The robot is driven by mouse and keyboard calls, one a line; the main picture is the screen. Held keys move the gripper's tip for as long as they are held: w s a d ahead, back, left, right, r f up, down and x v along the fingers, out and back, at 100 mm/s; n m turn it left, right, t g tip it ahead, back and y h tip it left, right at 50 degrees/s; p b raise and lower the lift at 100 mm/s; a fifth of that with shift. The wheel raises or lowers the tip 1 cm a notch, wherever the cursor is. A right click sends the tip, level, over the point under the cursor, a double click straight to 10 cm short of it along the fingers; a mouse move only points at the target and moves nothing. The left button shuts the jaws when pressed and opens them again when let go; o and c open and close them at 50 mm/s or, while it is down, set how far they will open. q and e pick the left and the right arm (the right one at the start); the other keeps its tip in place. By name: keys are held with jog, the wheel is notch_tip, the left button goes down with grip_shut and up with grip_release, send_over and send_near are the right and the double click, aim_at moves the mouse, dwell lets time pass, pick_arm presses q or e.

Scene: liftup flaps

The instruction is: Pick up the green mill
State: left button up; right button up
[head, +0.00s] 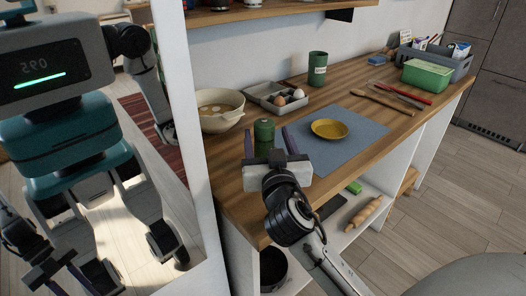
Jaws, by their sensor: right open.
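The green mill (264,129) looks like a short dark green cylinder with a round top. It stands upright on the wooden counter, left of a yellow plate. My right gripper (269,146) is open, with its two dark fingers pointing away over the counter. In the picture the mill appears between the fingertips, one on each side. I cannot tell whether they touch it. The mill's lower part is partly hidden by the gripper. My left gripper is not seen directly.
The yellow plate (330,129) lies on a blue mat (352,142). Behind are a cream bowl (221,110), an egg box (262,92) and a taller green canister (318,69). Wooden utensils (382,102) lie right. A mirror (95,215) on the left reflects me.

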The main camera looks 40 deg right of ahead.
jog(key=x, duration=0.3)
jog(key=p+x, duration=0.1)
jog(key=x, duration=0.1)
jog(key=shift+w+a, duration=0.1)
jog(key=shift+w, duration=0.3)
jog(key=shift+r, duration=0.1)
grip_shut()
